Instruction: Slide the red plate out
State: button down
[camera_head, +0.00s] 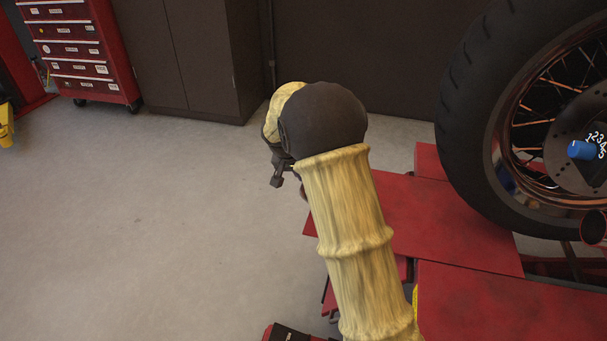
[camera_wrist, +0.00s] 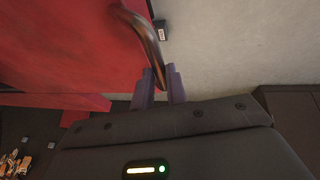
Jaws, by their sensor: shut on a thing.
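The red plate (camera_head: 445,215) lies flat below and in front of the motorcycle wheel in the head view. It also fills the upper left of the wrist view (camera_wrist: 60,45). A curved dark metal handle (camera_wrist: 146,30) sits at the plate's edge in the wrist view. My gripper (camera_wrist: 161,80) is shut on the handle's near end, between its two purple fingers. In the head view my arm covers the gripper's fingertips, the handle and part of the plate's left side.
The motorcycle wheel (camera_head: 520,120) stands over the plate at the right. Another red lift panel (camera_head: 510,305) lies nearer. Dark cabinets (camera_head: 200,60) and a red tool chest (camera_head: 80,50) stand at the back. The grey floor (camera_head: 130,230) at the left is clear.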

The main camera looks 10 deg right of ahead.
jog(key=c, duration=1.4)
grip_release()
jog(key=shift+r, duration=0.1)
jog(key=p+v, duration=0.7)
jog(key=v, duration=1)
jog(key=shift+s, duration=0.15)
